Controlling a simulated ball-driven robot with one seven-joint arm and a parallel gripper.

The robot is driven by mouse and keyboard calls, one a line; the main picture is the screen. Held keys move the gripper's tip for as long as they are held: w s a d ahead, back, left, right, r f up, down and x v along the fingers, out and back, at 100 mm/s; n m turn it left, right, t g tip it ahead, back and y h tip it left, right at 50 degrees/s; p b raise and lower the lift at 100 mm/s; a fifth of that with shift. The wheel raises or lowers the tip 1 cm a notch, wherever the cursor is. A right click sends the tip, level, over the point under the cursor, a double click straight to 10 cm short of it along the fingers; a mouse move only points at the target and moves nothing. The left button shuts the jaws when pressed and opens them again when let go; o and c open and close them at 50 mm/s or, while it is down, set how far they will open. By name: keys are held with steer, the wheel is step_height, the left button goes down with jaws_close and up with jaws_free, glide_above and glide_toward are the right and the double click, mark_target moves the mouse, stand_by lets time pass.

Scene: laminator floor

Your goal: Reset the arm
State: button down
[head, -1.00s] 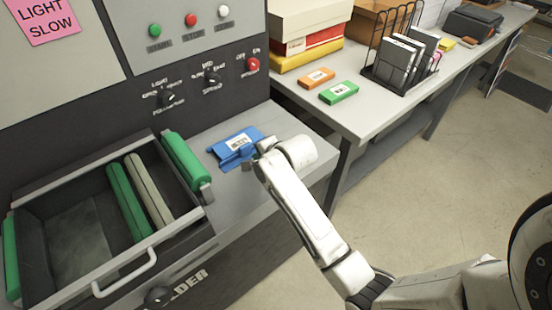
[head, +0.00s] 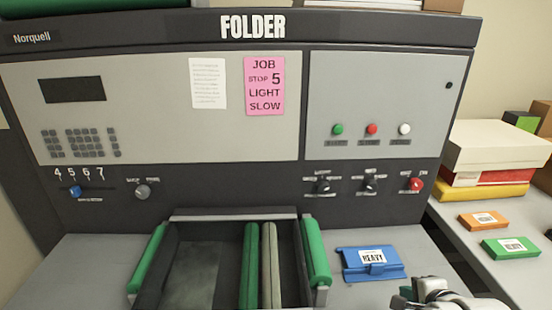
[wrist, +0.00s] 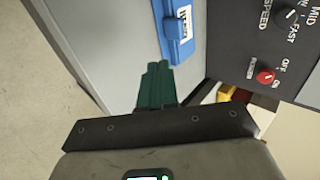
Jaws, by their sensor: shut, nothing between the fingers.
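My gripper (head: 400,298) is at the bottom right of the head view, partly cut off by the frame's lower edge. It is just in front of a blue block with a white label reading HEAVY (head: 372,257), which lies on the grey side surface of the folder. In the wrist view my gripper's dark green fingers (wrist: 158,68) are together with nothing between them. Their tips point toward the blue block (wrist: 178,50), seen at the top of that view. Most of my arm is out of the head view.
The folder's panel holds a blue slider (head: 75,191), several knobs, a red switch knob (head: 415,184) and a pink note (head: 264,85). Its tray (head: 190,280) has green and grey rollers. On the right table lie orange (head: 483,221) and green (head: 510,248) boxes.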

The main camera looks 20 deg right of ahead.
steer(key=s+a+f+n+g+y+b, duration=0.15)
steer(key=s+a+f+n+g, duration=0.25)
steer(key=s+a+f+n, duration=0.7)
steer(key=s+a+f+n+g, duration=0.3)
steer(key=s+n+g, duration=0.1)
steer(key=s+n, duration=0.5)
steer(key=shift+s+a+n+y+b, duration=0.35)
steer(key=shift+s+y+b, duration=0.1)
steer(key=shift+s, duration=0.35)
stand_by(1.6)
